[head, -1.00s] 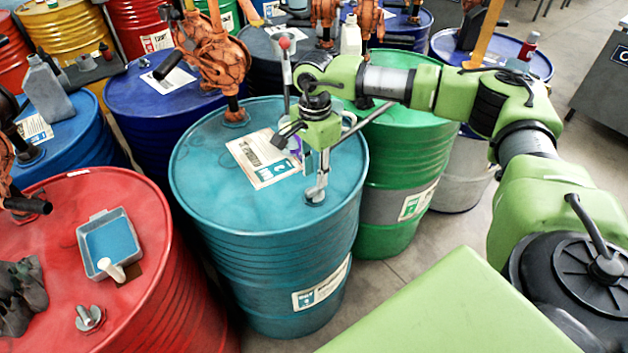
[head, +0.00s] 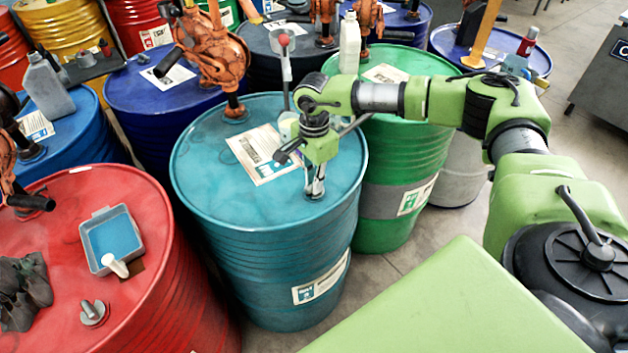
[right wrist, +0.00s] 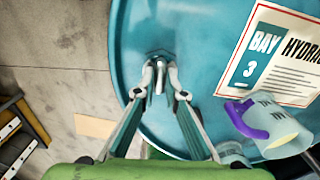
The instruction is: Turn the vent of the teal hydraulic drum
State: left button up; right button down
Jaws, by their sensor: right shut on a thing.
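The teal hydraulic drum (head: 215,190) stands in the middle of the head view, with its lid also filling much of the right wrist view (right wrist: 200,50). Its vent (right wrist: 159,76) is a small grey fitting near the lid's edge. My right gripper (right wrist: 160,88) points down at the vent, its fingertips closed on it from both sides. In the head view, the right gripper (head: 315,185) is at the lid's near right part, and its fingers mostly hide the vent. My left gripper is not in view.
A pale measuring jug with a purple handle (right wrist: 270,125) is close to my right gripper. A printed sheet (head: 262,155) lies on the lid. An orange pump (head: 215,50) rises from the lid's back. A green drum (head: 400,160) and a red drum (head: 130,290) flank it.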

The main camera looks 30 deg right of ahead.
jog(key=shift+f+m, duration=0.1)
jog(key=shift+m, duration=0.2)
jog(key=shift+b, duration=0.35)
jog(key=m+b, duration=0.1)
jog(key=m, duration=0.1)
jog(key=shift+f+m, duration=0.1)
jog(key=shift+m, duration=0.2)
jog(key=m+b, duration=0.2)
jog(key=m, duration=0.4)
jog(key=shift+b, duration=0.35)
jog(key=m+b, duration=0.1)
jog(key=m, duration=0.3)
jog(key=shift+a+m, duration=0.1)
jog(key=shift+m, duration=0.3)
jog(key=shift+r+m+b, duration=0.2)
jog(key=shift+m+b, duration=0.35)
jog(key=shift+m, duration=1.35)
jog(key=c, duration=2.1)
grip_release()
